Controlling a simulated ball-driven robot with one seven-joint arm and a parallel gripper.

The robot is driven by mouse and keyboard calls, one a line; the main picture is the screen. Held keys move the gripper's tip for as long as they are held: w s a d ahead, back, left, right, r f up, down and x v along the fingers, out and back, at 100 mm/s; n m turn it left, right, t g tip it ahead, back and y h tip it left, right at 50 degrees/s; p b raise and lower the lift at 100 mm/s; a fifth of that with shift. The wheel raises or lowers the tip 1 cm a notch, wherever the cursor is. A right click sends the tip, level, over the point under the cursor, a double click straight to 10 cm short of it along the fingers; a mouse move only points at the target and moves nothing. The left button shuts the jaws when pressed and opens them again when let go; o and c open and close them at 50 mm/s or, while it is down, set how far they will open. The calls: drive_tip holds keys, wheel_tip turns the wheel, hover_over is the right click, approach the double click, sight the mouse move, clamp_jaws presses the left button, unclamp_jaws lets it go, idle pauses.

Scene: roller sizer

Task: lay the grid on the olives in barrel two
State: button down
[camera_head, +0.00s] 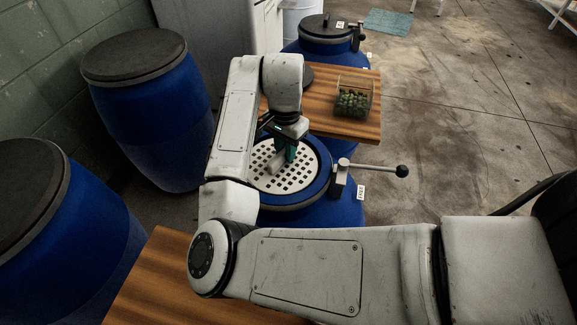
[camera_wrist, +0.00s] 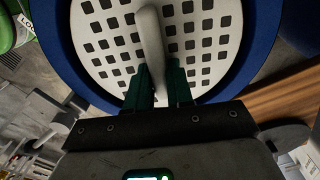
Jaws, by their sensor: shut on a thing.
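The grid (camera_head: 306,166) is a round white plate with square holes and a raised grey handle (camera_wrist: 151,40). It lies within the open mouth of a blue barrel (camera_head: 328,209) in the middle of the head view. My gripper (camera_head: 285,155) is over the grid, its green fingers closed on the handle. In the wrist view my gripper (camera_wrist: 158,82) shows at the handle's near end, and the grid (camera_wrist: 92,47) fills the upper middle inside the blue rim. Olives under the grid cannot be made out. I cannot read the barrel's number.
A clear box of olives (camera_head: 353,101) stands on a wooden board (camera_head: 330,123) behind the barrel. A clamp lever with a black knob (camera_head: 401,171) sticks out right. Lidded blue barrels (camera_head: 155,120) stand left; another lidded barrel (camera_head: 327,46) stands behind.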

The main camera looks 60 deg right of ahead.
sight(285, 165)
drive_tip(key=shift+f, duration=3.05)
drive_tip(key=shift+f, duration=0.15)
drive_tip(key=c, duration=1)
unclamp_jaws()
wheel_tip(285, 165, up, 12)
drive_tip(key=shift+r, duration=0.2)
